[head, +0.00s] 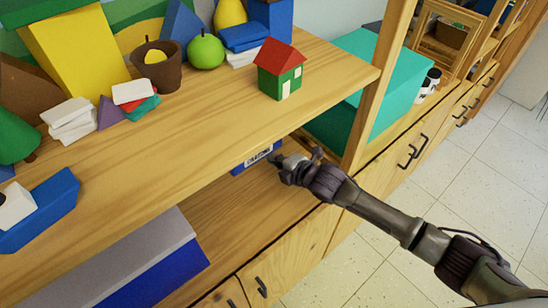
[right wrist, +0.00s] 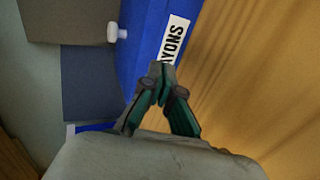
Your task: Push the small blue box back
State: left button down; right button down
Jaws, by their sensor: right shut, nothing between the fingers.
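The small blue box (head: 240,169), with a white label ending in "YONS", sits on the lower shelf under the upper board, which hides part of it. In the right wrist view the blue box (right wrist: 145,35) fills the upper middle, its label just beyond my fingertips. My right gripper (head: 280,165) is shut and empty, at the right part of the box's front. Its closed fingers (right wrist: 160,82) point at the labelled face; I cannot tell whether they touch it. My left gripper is not in view.
The upper shelf board (head: 215,125) overhangs the box and holds a toy house (head: 279,72) near its right end. A shelf post (head: 368,110) stands right of my gripper. A large white-and-blue box (head: 130,262) lies at lower left. Bare lower shelf (head: 235,205) lies between.

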jog(key=shift+s+d+r+p, duration=0.1)
jog(key=shift+s+d+p, duration=0.75)
jog(key=shift+s, duration=0.25)
jog(key=shift+s+d+p, duration=0.75)
jog(key=shift+s+d, duration=0.15)
jog(key=shift+s, duration=0.2)
jog(key=s+d+p, duration=0.1)
jog(key=s, duration=0.1)
jog(key=s+d+p, duration=0.1)
jog(key=s+d, duration=0.2)
jog(key=s+d+p, duration=0.1)
jog(key=s, duration=0.1)
jog(key=shift+s+d, duration=0.1)
jog(key=shift+d, duration=0.15)
jog(key=s+d, duration=0.1)
jog(key=s, duration=0.1)
jog(key=s+d+p, duration=0.1)
jog(key=s+d, duration=0.1)
jog(key=shift+s+d+p, duration=0.1)
jog(key=shift+d+p, duration=0.05)
jog(key=shift+p, duration=0.15)
jog(key=shift+f, duration=0.2)
